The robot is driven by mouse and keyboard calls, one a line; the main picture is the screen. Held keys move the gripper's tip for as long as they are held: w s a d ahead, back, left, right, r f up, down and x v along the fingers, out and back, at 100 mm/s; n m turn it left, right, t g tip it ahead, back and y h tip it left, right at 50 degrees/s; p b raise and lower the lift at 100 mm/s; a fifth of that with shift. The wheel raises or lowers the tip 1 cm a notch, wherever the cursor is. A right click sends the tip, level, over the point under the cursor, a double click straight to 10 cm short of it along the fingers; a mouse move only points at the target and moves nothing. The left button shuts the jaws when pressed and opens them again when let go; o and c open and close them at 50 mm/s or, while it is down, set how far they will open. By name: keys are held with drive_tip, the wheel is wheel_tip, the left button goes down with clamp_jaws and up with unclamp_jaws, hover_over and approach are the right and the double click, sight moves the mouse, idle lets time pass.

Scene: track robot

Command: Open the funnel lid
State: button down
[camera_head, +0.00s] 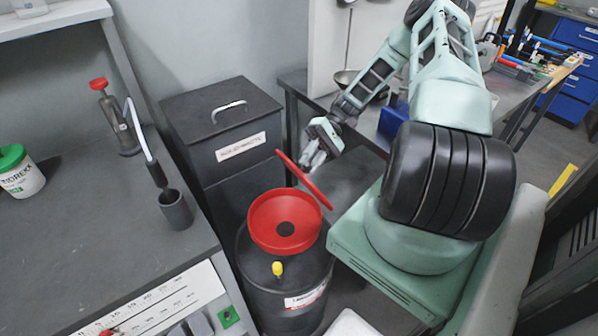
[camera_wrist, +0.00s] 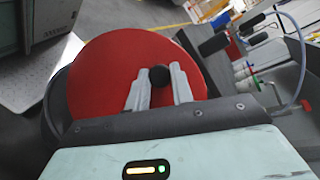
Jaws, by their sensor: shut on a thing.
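The red funnel (camera_head: 262,222) sits on top of a black drum (camera_head: 262,275), its bowl and dark centre hole exposed. Its red lid (camera_head: 312,187) stands tilted up at the funnel's right side, seen nearly edge-on. My gripper (camera_head: 310,160) is at the upper face of the lid. In the wrist view the lid (camera_wrist: 105,80) fills the middle as a red disc, and my gripper (camera_wrist: 158,85) is shut on the black knob (camera_wrist: 160,76) at its centre. The lid's hinge is not clear in either view.
A black bin with a handle (camera_head: 215,115) stands behind the drum. A grey bench (camera_head: 110,225) on the left holds a cup (camera_head: 176,210) and bottles. A yellow cap (camera_head: 277,268) sticks up from the drum top. Another table (camera_head: 350,125) stands behind my arm.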

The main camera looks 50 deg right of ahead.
drive_tip(key=shift+s+d+r+y+b, duration=0.1)
drive_tip(key=shift+s+d+y+b, duration=0.1)
drive_tip(key=shift+d+y, duration=0.25)
drive_tip(key=shift+s+d+r+y+b, duration=0.15)
drive_tip(key=shift+d+y, duration=0.1)
drive_tip(key=shift+d, duration=0.4)
drive_tip(key=shift+w+f, duration=0.1)
drive_tip(key=c, duration=1.2)
unclamp_jaws()
drive_tip(key=shift+c, duration=0.2)
wheel_tip(320, 180, up, 10)
drive_tip(key=b, duration=0.1)
